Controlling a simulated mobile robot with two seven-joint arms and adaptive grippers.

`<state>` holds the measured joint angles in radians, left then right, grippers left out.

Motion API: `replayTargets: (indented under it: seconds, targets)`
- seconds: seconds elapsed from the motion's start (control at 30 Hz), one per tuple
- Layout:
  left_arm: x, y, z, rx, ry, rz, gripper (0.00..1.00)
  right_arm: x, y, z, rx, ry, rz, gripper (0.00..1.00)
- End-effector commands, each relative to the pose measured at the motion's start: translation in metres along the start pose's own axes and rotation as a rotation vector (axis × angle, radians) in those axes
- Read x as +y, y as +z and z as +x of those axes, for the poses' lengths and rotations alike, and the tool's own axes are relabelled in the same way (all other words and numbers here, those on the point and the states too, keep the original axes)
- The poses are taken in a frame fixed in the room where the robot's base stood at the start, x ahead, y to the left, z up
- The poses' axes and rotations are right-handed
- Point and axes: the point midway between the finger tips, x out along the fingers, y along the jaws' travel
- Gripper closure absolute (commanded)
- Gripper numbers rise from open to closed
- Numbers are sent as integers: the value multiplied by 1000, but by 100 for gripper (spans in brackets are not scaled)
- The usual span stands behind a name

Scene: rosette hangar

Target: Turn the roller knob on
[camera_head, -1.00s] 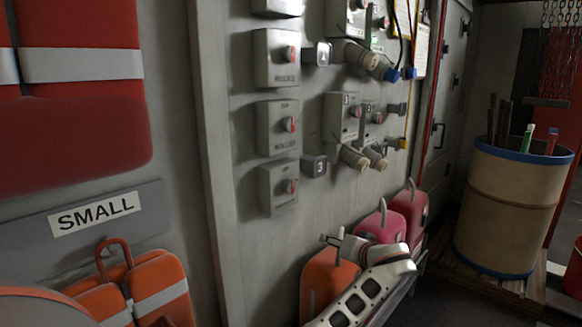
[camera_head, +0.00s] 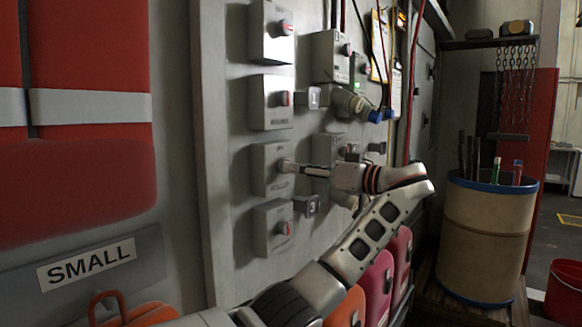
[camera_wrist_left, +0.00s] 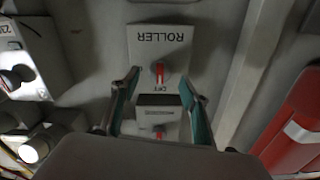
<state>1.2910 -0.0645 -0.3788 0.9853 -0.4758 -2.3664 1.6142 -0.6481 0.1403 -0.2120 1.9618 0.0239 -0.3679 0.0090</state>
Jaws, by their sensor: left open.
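The roller box (camera_head: 266,182) is a grey wall box marked ROLLER, in the middle of a column of similar boxes. It also shows upside down in the wrist view (camera_wrist_left: 150,42). Its round grey knob (camera_wrist_left: 158,72) has a red bar, which lies upright in that view. Small lettering, hard to read, sits just below the knob there. My left gripper (camera_head: 288,165) reaches in from the right side of the box. Its fingers (camera_wrist_left: 160,80) are open, one on each side of the knob. I cannot tell whether they touch it. My right gripper is not in view.
Similar knob boxes sit just above (camera_head: 271,102) and below (camera_head: 273,230) the roller box. Orange and pink cases (camera_head: 376,288) stand below my arm. A barrel (camera_head: 482,235) stands at the right.

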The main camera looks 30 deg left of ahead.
Motion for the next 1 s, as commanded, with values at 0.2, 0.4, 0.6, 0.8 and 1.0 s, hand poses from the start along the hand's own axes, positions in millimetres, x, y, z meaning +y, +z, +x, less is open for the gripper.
replayTargets:
  seconds: [0.2,0.4,0.6,0.8,1.0]
  targets:
    - [0,-1,28,1,-1,1,55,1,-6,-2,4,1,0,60]
    - [0,1,35,1,2,2,55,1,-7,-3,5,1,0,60]
    - [1,1,35,0,2,3,55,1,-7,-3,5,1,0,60]
    - [1,1,35,0,2,2,93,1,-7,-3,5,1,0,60]
    - [1,1,35,0,3,9,93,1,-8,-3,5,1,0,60]
